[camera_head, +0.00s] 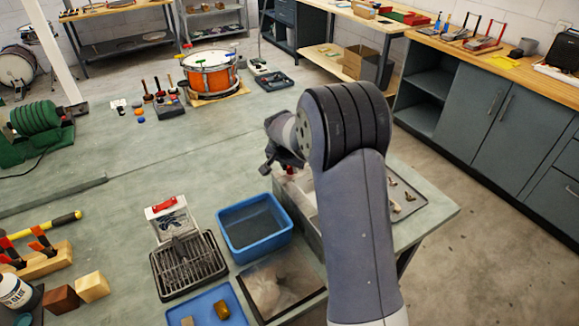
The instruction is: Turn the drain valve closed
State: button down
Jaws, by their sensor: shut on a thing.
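My gripper (270,163) is at the rear of the green bench, by a grey metal tank (305,212). It points down and away from the camera, and my arm covers much of it. A small red part (291,171), which looks like the drain valve's handle, shows right by the gripper at the tank's far end. The gripper is shut, apparently on this valve. The jaws' contact and the handle's angle are too hidden to tell.
A blue bin (253,226) stands left of the tank, with a black wire rack (188,258) beside it. A dark tray (407,185) of small brass parts lies right of my arm. An orange drum (210,74) stands farther back. Bare bench lies left of the gripper.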

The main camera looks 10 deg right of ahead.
jog(key=n, duration=0.1)
jog(key=n+y+b, duration=0.1)
jog(key=n, duration=0.1)
jog(key=n+y, duration=0.1)
jog(key=n, duration=0.1)
jog(key=shift+d, duration=0.25)
jog(key=n+b, duration=0.1)
jog(key=n, duration=0.1)
jog(key=n+y+b, duration=0.1)
jog(key=n+b, duration=0.1)
jog(key=shift+d+f+y, duration=0.1)
jog(key=shift+d+y, duration=0.1)
jog(key=shift+y, duration=0.1)
jog(key=n+y+b, duration=0.1)
jog(key=n, duration=0.3)
jog(key=shift+w+d+g+b, duration=0.1)
jog(key=shift+w+g+b, duration=0.05)
jog(key=shift+g+b, duration=0.2)
jog(key=shift+w+d+n+g+y+b, duration=0.1)
jog(key=shift+n+g+y+b, duration=0.2)
jog(key=shift+n, duration=0.8)
jog(key=shift+w+n+g+y+b, duration=0.1)
jog(key=shift+n+g+y, duration=0.25)
jog(key=shift+n, duration=0.75)
jog(key=shift+s, duration=0.1)
jog(key=c, duration=1.2)
grip_release()
jog(key=shift+c, duration=0.2)
jog(key=v, duration=1.1)
jog(key=shift+b, duration=0.3)
